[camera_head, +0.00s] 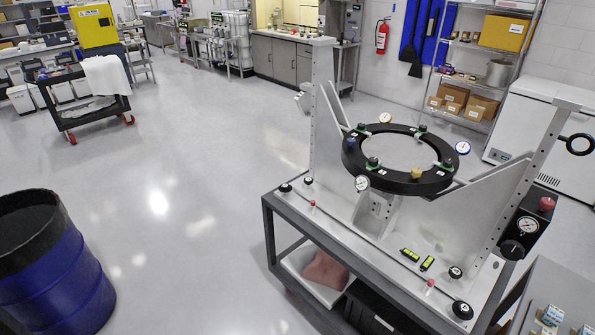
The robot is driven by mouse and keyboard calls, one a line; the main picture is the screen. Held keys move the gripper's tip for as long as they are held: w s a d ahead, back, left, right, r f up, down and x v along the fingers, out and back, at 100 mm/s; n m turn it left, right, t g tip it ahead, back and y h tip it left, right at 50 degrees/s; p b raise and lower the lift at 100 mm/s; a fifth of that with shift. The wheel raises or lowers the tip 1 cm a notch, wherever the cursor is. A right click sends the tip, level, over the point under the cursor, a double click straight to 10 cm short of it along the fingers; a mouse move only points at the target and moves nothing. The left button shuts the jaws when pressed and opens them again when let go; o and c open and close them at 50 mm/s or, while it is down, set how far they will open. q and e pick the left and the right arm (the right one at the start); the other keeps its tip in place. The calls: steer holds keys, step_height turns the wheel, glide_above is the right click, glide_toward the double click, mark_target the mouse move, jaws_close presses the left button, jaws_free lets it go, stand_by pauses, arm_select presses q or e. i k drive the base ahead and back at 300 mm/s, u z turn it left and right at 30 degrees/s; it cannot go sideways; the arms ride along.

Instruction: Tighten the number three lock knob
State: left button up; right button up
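The mirror fixture is a pale metal frame (345,215) on a grey cart (268,228), right of centre. It carries a thick black ring (432,184) with several green-based clamps (372,163) and a yellow knob (416,172). Black round knobs sit along the base: two at its left end (286,187) (308,181) and two near its front right (455,272) (462,310). Small number tags are too small to read, so I cannot tell which knob is number three. Neither of my grippers is in view.
Dial gauges (362,183) (463,147) stand out around the ring. A black box with a gauge and red button (547,204) is right of the frame. A blue drum (62,280) stands at the lower left. The floor (170,180) between is clear.

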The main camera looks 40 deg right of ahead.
mark_target(284, 187)
steer(key=z, duration=0.85)
steer(key=i, duration=1.1)
steer(key=z, duration=1.05)
